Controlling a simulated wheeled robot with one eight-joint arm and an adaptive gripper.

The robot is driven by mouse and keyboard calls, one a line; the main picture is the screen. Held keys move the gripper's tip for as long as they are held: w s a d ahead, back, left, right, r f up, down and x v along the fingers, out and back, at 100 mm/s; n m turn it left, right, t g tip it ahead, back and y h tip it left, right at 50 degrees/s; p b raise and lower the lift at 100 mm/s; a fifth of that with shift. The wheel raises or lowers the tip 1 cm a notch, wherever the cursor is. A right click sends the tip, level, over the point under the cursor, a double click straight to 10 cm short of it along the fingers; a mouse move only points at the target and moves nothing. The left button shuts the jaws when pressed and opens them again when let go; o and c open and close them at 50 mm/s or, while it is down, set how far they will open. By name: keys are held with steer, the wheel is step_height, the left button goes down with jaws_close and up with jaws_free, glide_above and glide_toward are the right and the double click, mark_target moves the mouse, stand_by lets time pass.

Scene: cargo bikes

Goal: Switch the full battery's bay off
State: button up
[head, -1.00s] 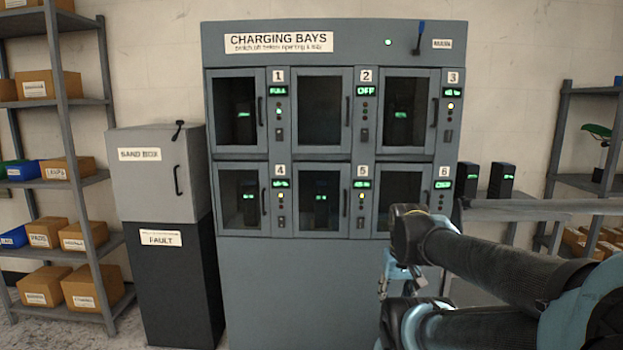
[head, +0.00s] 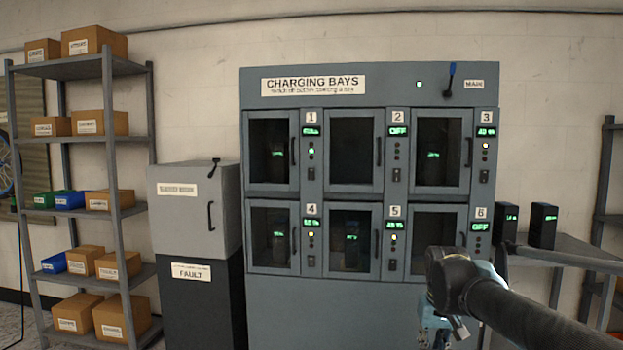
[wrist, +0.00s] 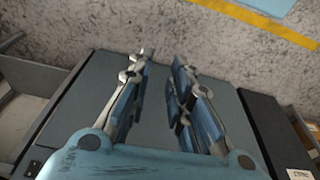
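The grey charging cabinet (head: 340,320) stands against the wall with six bays numbered in two rows. Bay 1's display (head: 312,131) glows green and appears to read FULL; a battery (head: 277,155) shows dimly behind its closed door. Bay 1's switch (head: 311,174) sits under its green lamp. Bays 2 and 6 read OFF. Bays 3, 4 and 5 show small green readings, too blurred to read surely. My gripper (head: 440,335) is low in front of the cabinet's right part, partly hidden by my arm. In the wrist view my gripper (wrist: 160,85) is open and empty, fingers apart.
A main lever (head: 450,80) is at the cabinet's top right. A grey sand box on a black fault cabinet (head: 203,310) stands left. A shelf of boxes (head: 90,210) is further left. Two batteries (head: 525,225) stand on a table at right.

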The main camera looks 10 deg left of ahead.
steer(key=w+r+n, duration=0.3)
steer(key=r, duration=0.1)
steer(key=w+a+r+n+t+h, duration=0.1)
steer(key=w+r+n, duration=0.2)
steer(key=w+r, duration=0.1)
steer(key=w+a+r+n, duration=0.1)
steer(key=w+r+n, duration=0.2)
steer(key=r, duration=0.1)
steer(key=shift+w+a+r+t, duration=0.1)
steer(key=shift+w+t, duration=0.05)
steer(key=shift+t, duration=0.15)
jaws_close()
steer(key=w+a+r+n+t, duration=0.2)
steer(key=w+a+r+n, duration=0.7)
steer(key=a+r, duration=0.15)
steer(key=w+a+r+n+t, duration=0.2)
steer(key=w+a+r+n, duration=0.65)
steer(key=r, duration=0.35)
steer(key=w+a+r+n+t, duration=0.1)
steer(key=a+r+n, duration=0.3)
steer(key=a, duration=0.3)
steer(key=w+a+r+n+t+y, duration=0.1)
steer(key=a+r+n, duration=0.4)
steer(key=a, duration=0.3)
steer(key=shift+r+t, duration=0.15)
steer(key=shift+t, duration=0.15)
steer(key=shift+w, duration=0.15)
